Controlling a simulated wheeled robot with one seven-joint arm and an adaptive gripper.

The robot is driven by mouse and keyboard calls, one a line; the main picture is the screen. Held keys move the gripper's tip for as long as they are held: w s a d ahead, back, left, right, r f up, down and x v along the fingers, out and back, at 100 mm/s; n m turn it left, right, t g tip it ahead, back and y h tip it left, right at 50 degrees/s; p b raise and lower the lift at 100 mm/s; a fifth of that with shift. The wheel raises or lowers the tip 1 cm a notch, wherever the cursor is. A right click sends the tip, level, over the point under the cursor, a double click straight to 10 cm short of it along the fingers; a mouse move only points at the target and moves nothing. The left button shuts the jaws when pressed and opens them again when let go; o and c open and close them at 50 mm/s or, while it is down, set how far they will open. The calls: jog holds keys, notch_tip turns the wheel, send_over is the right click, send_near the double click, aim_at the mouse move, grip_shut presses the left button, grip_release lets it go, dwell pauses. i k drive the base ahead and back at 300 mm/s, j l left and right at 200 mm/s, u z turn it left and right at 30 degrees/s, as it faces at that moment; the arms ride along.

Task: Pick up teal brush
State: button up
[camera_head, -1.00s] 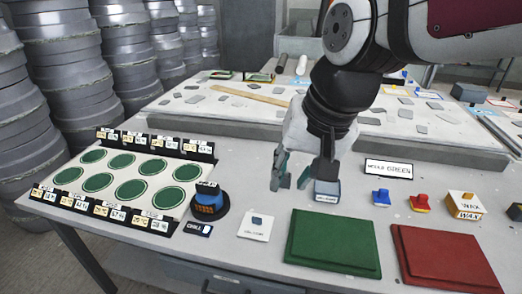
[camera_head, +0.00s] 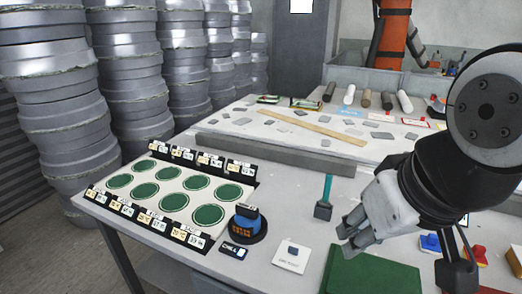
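The teal brush (camera_head: 326,188) stands upright on the near table, with a teal handle above a dark grey block-like base. My gripper (camera_head: 346,239) is just right of the brush and nearer the camera, above the back left corner of the green square. Its pale fingers point left and down, with a small gap between the tips and nothing held. The brush is apart from the fingers in the picture, and all of it shows.
A green square (camera_head: 372,280) lies under my gripper. A white card (camera_head: 292,256) and a round dark device (camera_head: 248,226) stand left of it. A board with green discs (camera_head: 172,190) fills the table's left. A grey ledge (camera_head: 270,155) runs behind the brush.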

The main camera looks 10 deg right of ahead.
aim_at(324, 203)
jog(key=j+z, duration=0.1)
jog(key=z, duration=0.35)
jog(key=j+z, duration=0.15)
jog(key=z, duration=0.25)
jog(key=j+z, duration=0.15)
jog(key=z, duration=0.3)
jog(key=j+z, duration=0.15)
jog(key=z, duration=0.25)
jog(key=j+z, duration=0.1)
jog(key=z, duration=0.35)
jog(key=k+j+z, duration=0.35)
jog(key=j, duration=0.25)
jog(key=k+j+z, duration=0.35)
jog(key=k+j, duration=0.3)
jog(key=j, duration=0.1)
